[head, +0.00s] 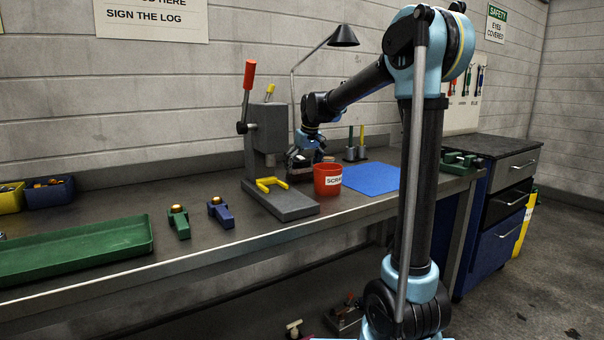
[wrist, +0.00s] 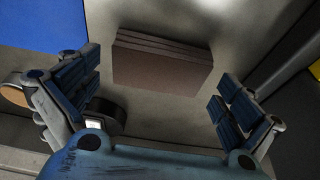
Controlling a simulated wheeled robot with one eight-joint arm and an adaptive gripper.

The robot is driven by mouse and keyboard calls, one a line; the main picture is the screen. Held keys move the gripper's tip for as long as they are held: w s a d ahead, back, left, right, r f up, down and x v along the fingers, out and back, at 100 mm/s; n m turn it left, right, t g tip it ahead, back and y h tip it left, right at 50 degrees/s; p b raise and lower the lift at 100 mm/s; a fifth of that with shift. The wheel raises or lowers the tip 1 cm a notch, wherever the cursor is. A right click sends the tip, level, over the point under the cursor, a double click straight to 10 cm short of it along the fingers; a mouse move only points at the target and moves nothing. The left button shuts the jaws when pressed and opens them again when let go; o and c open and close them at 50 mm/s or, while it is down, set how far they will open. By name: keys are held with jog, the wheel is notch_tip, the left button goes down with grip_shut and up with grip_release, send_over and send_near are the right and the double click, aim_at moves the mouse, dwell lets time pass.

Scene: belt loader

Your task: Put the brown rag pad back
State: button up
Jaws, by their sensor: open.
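The brown rag pad (wrist: 162,60) shows in the wrist view as a flat, layered block on the grey bench top. My gripper (wrist: 160,82) is open and empty, with its blue-padded fingers spread to the left and right of the pad. The pad lies slightly ahead of the fingers, and I see no contact. In the head view my gripper (head: 302,158) is low over the bench, between the grey press and the red scrap bucket.
The grey press (head: 268,135) stands close left of my gripper, with a yellow fork on its base. The red scrap bucket (head: 327,180) is close on the right. A blue mat (head: 372,178) lies beyond it. A lamp (head: 343,36) hangs above.

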jog(key=v, duration=1)
jog(key=shift+r, duration=0.2)
jog(key=shift+s, duration=0.1)
